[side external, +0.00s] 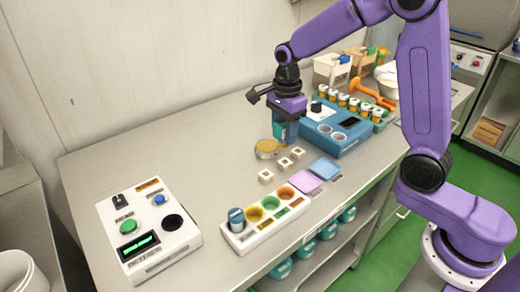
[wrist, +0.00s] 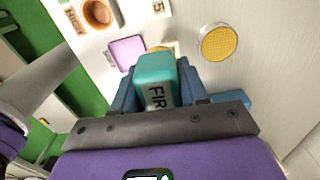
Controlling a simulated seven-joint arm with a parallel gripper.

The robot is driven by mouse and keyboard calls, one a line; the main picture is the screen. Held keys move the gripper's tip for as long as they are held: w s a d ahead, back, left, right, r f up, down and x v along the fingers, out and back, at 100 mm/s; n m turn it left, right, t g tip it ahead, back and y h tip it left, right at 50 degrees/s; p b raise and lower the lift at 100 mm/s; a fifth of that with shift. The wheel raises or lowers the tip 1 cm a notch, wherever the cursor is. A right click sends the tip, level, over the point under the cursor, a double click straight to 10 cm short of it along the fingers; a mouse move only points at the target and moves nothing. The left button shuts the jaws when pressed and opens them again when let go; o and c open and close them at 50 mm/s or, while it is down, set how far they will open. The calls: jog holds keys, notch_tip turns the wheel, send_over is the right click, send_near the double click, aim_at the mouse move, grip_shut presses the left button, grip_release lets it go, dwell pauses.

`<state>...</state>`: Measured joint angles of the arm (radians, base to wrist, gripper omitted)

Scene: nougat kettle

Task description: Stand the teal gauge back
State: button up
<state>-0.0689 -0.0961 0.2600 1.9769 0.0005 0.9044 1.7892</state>
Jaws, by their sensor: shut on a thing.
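My gripper (wrist: 152,88) is shut on the teal gauge (wrist: 156,68), a rounded block with dark lettering that begins "FIR". In the wrist view it sits between the two blue fingers. In the side view my gripper (side external: 287,135) points down above the table's middle, left of the blue station; the fingers and the gauge are hard to tell apart there. I cannot tell whether the gauge touches the table. A white rack (side external: 265,229) at the front holds a dark blue-capped cylinder (side external: 236,217) at its left end and several coloured wells beside it.
A round gold-topped tin (side external: 267,148) and white cubes (side external: 282,164) lie close to my gripper. A pink pad (side external: 305,181) and a blue pad (side external: 325,168) lie in front. The blue station (side external: 345,138) stands right; a white button box (side external: 147,231) stands left. The table's left rear is clear.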

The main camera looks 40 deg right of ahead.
jog(key=s+a+r, duration=0.3)
jog(key=a, duration=0.1)
jog(key=shift+n, duration=0.3)
jog(key=w+a+f, duration=0.1)
jog(key=w+f, duration=0.2)
jog(key=w, duration=0.1)
jog(key=w+a+f, duration=0.1)
jog(key=w+f, duration=0.2)
jog(key=w, duration=0.1)
jog(key=w+a+f, duration=0.1)
jog(key=w+f, duration=0.2)
jog(key=w, duration=0.2)
jog(key=shift+w+f, duration=0.4)
jog(key=shift+f, duration=1.6)
jog(key=shift+f, duration=0.1)
jog(key=o, duration=0.9)
